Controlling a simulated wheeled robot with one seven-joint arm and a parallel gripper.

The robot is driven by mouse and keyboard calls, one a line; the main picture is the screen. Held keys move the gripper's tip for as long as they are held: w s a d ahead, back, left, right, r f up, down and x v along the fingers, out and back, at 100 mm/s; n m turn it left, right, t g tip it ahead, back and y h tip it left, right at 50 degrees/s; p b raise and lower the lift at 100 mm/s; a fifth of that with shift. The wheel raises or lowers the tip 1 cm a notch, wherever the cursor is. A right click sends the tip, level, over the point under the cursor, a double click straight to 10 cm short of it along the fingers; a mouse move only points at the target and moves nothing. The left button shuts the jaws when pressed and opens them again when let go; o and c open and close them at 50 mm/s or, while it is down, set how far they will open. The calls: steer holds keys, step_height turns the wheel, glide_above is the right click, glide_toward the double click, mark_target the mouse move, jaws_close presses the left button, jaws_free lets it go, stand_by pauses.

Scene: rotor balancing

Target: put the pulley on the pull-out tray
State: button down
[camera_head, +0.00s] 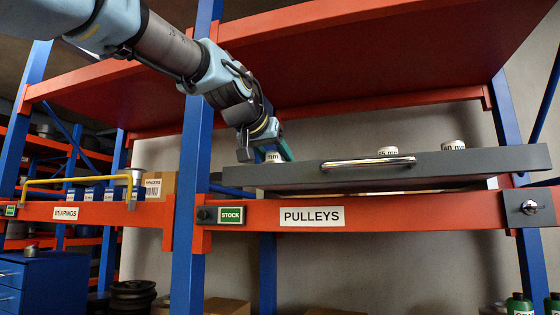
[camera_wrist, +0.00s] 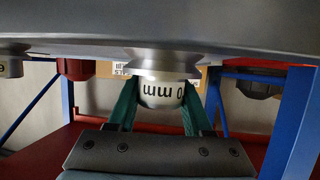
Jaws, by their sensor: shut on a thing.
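The pulley is a grey metal piece (camera_wrist: 160,62) with a white collar lettered "0 mm", upside down in the wrist view. My gripper (camera_wrist: 160,100) is shut on it, with a green finger on each side of the collar. In the head view, the pulley's white collar (camera_head: 273,158) shows at the left end of the pull-out tray (camera_head: 450,164). The tray is a dark grey slab with a metal front handle. Its front edge hides the pulley's lower part in the head view. The pulley's flange is at the tray surface; I cannot tell whether they touch.
Two more white-collared pulleys (camera_head: 388,150) (camera_head: 453,145) stand on the tray's middle and right. A red shelf (camera_head: 370,60) overhangs the tray. Blue uprights (camera_head: 192,190) flank the bay. The red front beam bears a PULLEYS label (camera_head: 312,217). Boxes (camera_head: 160,186) stand in the bearings bay.

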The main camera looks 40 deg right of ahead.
steer(key=shift+f, duration=0.15)
steer(key=shift+c, duration=1.6)
jaws_free()
steer(key=b+v, duration=0.5)
steer(key=v, duration=0.5)
steer(key=shift+s+a, duration=0.1)
steer(key=shift+a, duration=0.15)
steer(key=shift+s+a+r, duration=0.3)
steer(key=shift+a+r, duration=0.2)
steer(key=shift+a, duration=0.1)
